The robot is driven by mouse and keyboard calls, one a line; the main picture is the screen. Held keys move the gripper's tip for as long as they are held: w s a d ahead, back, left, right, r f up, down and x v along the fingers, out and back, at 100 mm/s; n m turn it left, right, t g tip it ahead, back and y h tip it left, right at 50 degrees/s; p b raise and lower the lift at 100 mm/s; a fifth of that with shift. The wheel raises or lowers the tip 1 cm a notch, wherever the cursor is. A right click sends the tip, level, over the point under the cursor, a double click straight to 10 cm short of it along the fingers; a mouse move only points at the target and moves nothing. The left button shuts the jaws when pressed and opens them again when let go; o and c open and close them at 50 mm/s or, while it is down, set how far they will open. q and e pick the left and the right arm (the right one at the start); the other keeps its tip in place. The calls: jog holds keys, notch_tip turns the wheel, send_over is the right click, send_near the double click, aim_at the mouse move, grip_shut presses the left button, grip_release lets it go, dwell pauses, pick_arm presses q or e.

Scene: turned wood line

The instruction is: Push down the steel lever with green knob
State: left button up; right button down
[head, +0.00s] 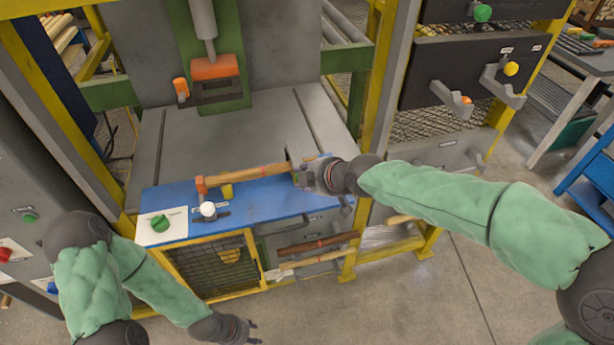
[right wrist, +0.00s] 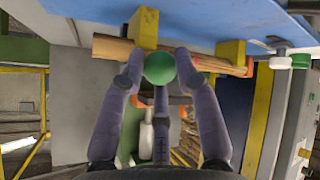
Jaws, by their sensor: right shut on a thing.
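The green knob (right wrist: 160,68) shows in the right wrist view as a round ball between the fingers of my right gripper (right wrist: 161,78). The fingers are closed around its sides, so the gripper is shut on it. In the head view my right gripper (head: 312,175) is at the right end of the blue bench top, and the knob is hidden behind it. The steel lever under the knob is hidden, so its angle cannot be told. My left gripper (head: 245,328) is low at the bottom, apart from the bench, with its fingers spread and empty.
A turned wood piece (head: 245,178) lies along the blue bench top (head: 270,206), close beside my right gripper. An orange-headed press (head: 215,68) stands behind. The floor (head: 420,300) in front is clear.

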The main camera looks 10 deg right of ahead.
jog(key=c, duration=1.3)
grip_release()
jog(key=shift+s+a+f+g, duration=0.1)
jog(key=shift+s+f+g, duration=0.15)
jog(key=shift+f, duration=0.35)
jog(key=shift+s+a+f+g, duration=0.15)
jog(key=shift+s+f, duration=0.1)
jog(key=shift+f, duration=0.35)
jog(key=o, duration=0.4)
jog(key=shift+d, duration=0.15)
jog(key=shift+w, duration=0.1)
jog(key=shift+w+r, duration=0.15)
jog(key=shift+r, duration=0.05)
jog(key=shift+r, duration=0.1)
jog(key=shift+r, duration=0.2)
jog(key=v, duration=1.1)
jog(key=shift+s, duration=0.4)
